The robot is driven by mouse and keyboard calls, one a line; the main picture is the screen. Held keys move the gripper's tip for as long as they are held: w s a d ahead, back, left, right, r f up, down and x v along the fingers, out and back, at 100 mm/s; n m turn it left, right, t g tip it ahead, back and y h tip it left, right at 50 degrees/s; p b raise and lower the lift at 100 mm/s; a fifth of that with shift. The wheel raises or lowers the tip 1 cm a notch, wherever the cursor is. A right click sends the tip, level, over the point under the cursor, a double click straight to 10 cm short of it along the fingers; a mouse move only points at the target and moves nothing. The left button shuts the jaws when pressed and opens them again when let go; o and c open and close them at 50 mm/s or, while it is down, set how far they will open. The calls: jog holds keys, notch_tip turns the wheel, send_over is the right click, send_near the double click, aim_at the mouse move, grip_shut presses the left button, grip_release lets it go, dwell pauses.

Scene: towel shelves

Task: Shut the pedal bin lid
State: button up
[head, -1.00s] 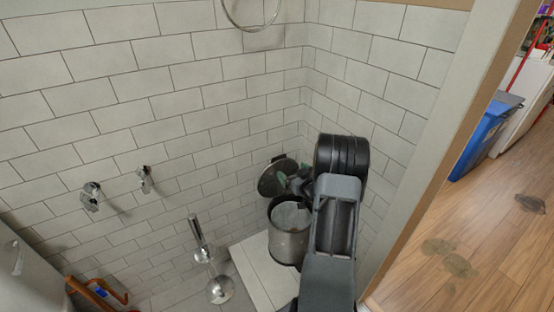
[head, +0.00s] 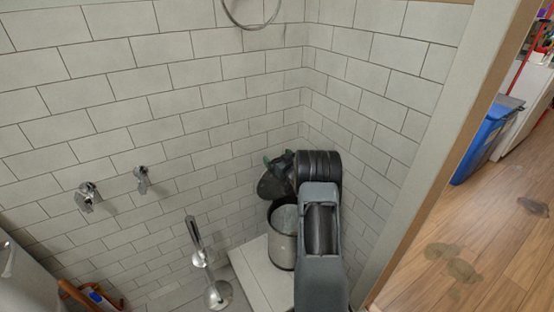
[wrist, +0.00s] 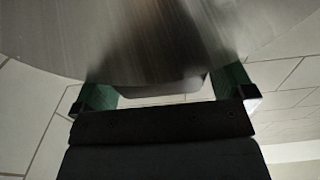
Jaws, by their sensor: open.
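The pedal bin (head: 284,250) is a grey metal cylinder standing in the corner, with its mouth open. Its round dark lid (head: 268,190) stands raised behind and left of the mouth, partly hidden by my arm. My gripper (head: 277,161), with green fingers, is at the lid's upper edge; I cannot tell from the head view whether it touches. In the wrist view a large brushed metal surface, apparently the lid (wrist: 60,35), fills the upper part, very close. The open fingers (wrist: 163,90) show on both sides below its rim; their tips are hidden.
Tiled walls meet close behind and right of the bin. A toilet brush holder (head: 217,294) stands left of the bin's pale ledge (head: 253,275). Wall taps (head: 88,197) are further left. A door frame (head: 425,180) bounds the right side, with wooden floor beyond.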

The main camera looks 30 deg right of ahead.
jog(key=shift+w, duration=0.35)
jog(key=c, duration=1.1)
